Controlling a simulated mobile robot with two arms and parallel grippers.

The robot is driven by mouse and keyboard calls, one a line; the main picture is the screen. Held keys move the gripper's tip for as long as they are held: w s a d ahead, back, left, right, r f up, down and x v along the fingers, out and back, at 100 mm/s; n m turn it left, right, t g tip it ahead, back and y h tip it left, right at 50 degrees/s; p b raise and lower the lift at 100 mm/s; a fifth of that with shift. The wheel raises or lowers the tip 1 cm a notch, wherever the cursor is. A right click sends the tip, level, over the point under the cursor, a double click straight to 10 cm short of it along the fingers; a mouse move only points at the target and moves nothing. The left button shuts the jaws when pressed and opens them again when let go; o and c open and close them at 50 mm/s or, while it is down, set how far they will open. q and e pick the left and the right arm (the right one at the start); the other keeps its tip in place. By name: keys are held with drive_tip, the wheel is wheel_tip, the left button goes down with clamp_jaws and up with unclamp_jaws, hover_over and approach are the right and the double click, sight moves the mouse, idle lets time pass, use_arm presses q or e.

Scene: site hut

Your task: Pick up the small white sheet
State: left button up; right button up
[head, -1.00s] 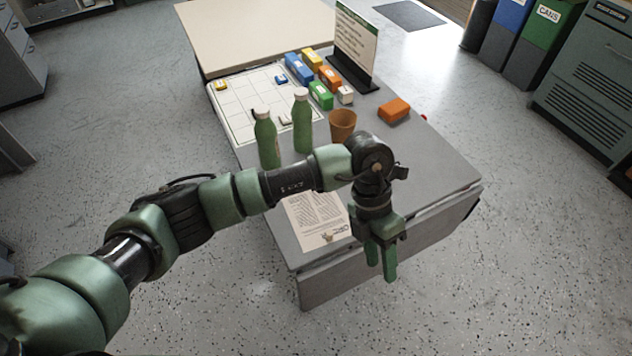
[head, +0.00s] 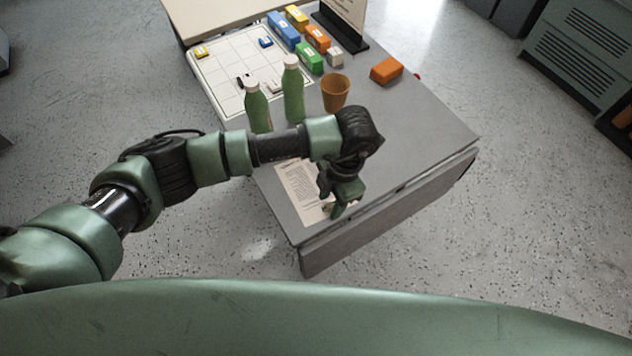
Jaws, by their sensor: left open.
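The small white sheet (head: 299,190) lies flat on the grey table near its front left corner, with printed text on it. My left arm and gripper cover its right part. My left gripper (head: 341,211) is open and empty, pointing down over the sheet's front right side, by the table's front edge. I cannot tell whether its fingertips touch the sheet. My right gripper is not in view.
Two green bottles (head: 292,95) with pale caps and an orange-brown cup (head: 335,95) stand behind my left arm. Farther back are a white grid board (head: 215,75), several coloured blocks, an orange block (head: 386,71) and a sign stand (head: 340,32).

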use_arm(q)
drive_tip(key=shift+f, duration=0.3)
clamp_jaws()
drive_tip(key=shift+r, duration=0.1)
